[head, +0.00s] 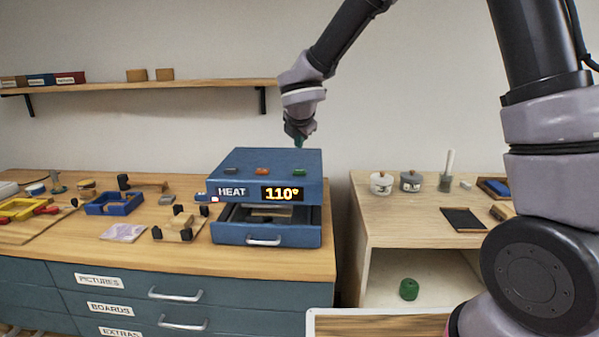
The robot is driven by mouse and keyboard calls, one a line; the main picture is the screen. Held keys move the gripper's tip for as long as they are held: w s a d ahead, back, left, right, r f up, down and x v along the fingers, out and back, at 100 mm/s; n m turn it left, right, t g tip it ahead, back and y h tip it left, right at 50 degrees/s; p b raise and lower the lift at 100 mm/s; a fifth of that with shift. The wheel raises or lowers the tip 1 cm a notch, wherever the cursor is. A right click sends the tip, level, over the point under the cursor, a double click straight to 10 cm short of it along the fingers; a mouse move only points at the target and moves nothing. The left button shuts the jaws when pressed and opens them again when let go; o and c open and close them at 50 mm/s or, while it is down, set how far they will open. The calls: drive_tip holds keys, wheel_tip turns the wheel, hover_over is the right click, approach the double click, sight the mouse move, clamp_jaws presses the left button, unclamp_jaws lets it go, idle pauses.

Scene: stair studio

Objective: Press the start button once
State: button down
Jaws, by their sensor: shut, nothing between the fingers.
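A blue heating machine (264,160) stands on the wooden bench, with a HEAT label and a lit display (282,193) reading 110°. Its top carries a dark grey-blue button (233,171), an orange-red button (262,171) and a green button (300,172). No word on the buttons is legible, so I cannot tell from lettering which one is start. My gripper (299,143) is shut and points down over the right rear part of the machine's top, behind the green button in the picture. A small green tip shows at its fingers; I cannot tell whether it touches the top.
The machine's drawer (263,240) with a metal handle is at its front. A blue tray (114,203) and small parts lie to the left. A wooden shelf (200,83) is on the wall behind. A second cabinet (430,225) with jars stands to the right, past a gap.

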sight(299, 172)
drive_tip(key=shift+f, duration=2.6)
drive_tip(key=shift+f, duration=0.1)
drive_tip(key=shift+f, duration=0.3)
drive_tip(key=shift+f, duration=0.4)
idle(0.4)
idle(0.4)
drive_tip(key=shift+r, duration=0.85)
drive_tip(key=shift+r, duration=2.5)
